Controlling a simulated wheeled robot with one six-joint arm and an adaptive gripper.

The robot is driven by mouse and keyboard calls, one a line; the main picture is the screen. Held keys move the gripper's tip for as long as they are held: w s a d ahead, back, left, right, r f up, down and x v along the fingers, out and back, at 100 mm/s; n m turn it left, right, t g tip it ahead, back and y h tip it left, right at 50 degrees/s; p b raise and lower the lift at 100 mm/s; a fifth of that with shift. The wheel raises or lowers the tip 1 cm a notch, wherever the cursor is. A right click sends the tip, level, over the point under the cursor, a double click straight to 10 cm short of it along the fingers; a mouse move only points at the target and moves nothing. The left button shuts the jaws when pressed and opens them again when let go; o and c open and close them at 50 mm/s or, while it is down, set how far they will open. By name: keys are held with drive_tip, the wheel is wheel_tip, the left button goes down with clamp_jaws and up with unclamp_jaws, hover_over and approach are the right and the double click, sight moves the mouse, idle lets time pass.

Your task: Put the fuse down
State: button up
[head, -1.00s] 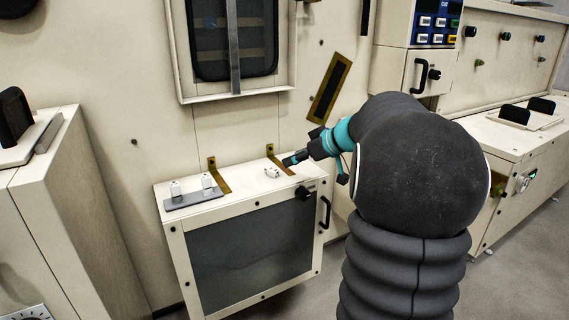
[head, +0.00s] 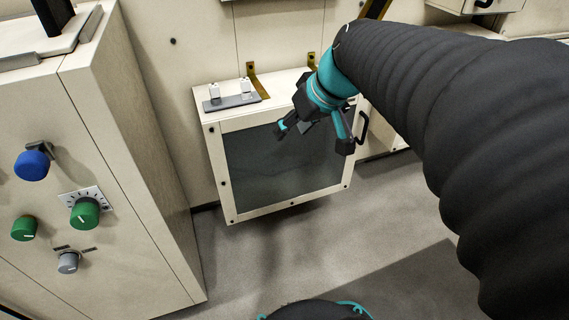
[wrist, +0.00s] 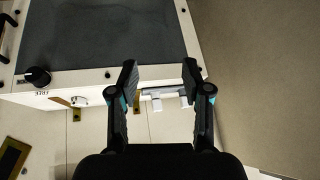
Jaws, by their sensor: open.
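A small white piece, which looks like the loose fuse (wrist: 81,95), lies on the top of a low cream cabinet (head: 215,135), beside a brass bracket in the wrist view. In the head view my arm hides that spot. My gripper (head: 314,138) hangs in front of the cabinet's dark window, fingers spread and nothing between them. The wrist view also shows my gripper (wrist: 160,80) open and empty, apart from the white piece. Two similar white pieces (head: 214,92) stand upright on a grey plate (head: 232,102) at the cabinet top's left.
Brass brackets (head: 256,80) rise at the back of the cabinet top. A cream console (head: 125,180) with blue, green and grey knobs stands at the left. The grey floor (head: 250,265) in front of the cabinet is clear. A black knob (wrist: 38,76) sticks out from the cabinet.

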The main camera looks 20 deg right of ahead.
drive_tip(key=s+a+f+m+h, duration=0.1)
drive_tip(key=s+f, duration=0.1)
drive_tip(key=s, duration=0.4)
drive_tip(key=s+a+f+m+h, duration=0.1)
drive_tip(key=s+a+f, duration=0.1)
drive_tip(key=s, duration=0.5)
drive_tip(key=shift+s+a+f+h, duration=0.15)
drive_tip(key=shift+f+h, duration=0.25)
drive_tip(key=shift+f, duration=0.4)
drive_tip(key=shift+c, duration=0.7)
